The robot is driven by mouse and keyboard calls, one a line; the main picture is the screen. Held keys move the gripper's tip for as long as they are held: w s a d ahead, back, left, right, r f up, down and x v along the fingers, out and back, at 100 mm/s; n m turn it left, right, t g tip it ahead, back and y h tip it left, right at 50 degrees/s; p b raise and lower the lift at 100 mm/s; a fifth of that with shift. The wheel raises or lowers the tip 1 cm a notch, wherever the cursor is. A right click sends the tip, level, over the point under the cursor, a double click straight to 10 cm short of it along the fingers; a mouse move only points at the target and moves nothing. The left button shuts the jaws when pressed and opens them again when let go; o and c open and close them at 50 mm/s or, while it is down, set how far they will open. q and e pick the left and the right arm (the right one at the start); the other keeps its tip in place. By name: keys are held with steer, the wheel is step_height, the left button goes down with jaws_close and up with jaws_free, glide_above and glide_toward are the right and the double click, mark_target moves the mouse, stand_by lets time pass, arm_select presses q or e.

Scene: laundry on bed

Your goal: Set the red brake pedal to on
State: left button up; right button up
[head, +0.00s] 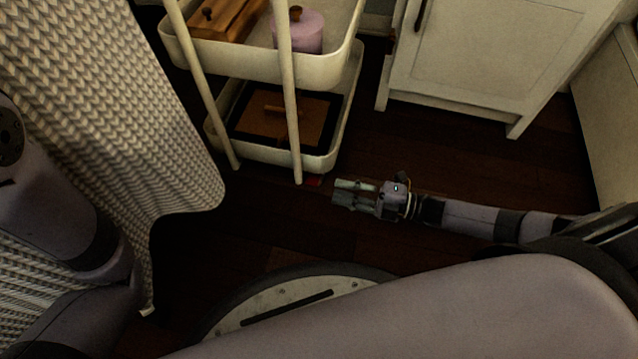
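A small red pedal (313,181) shows low at the foot of the front leg of a cream trolley (325,162), just above the dark floor. Only a small part of it is visible, so I cannot tell its setting. My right gripper (338,192) is low over the floor, pointing left, with its fingertips just right of and slightly nearer than the pedal. A narrow gap shows between its fingers, and nothing shows between them. It appears apart from the pedal. My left gripper is out of view; only parts of my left arm show at the left edge.
The trolley's trays hold a wooden box (228,18), a lilac pot (300,32) and a brown lidded box (280,118). A knitted blanket (120,100) hangs at the left. A white cabinet (480,60) stands behind at right. Dark floor (400,150) is clear between trolley and cabinet.

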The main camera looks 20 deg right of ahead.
mark_target(314, 177)
steer(key=x, duration=0.6)
steer(key=shift+w+a+b, duration=0.2)
steer(key=shift+b, duration=0.1)
jaws_close()
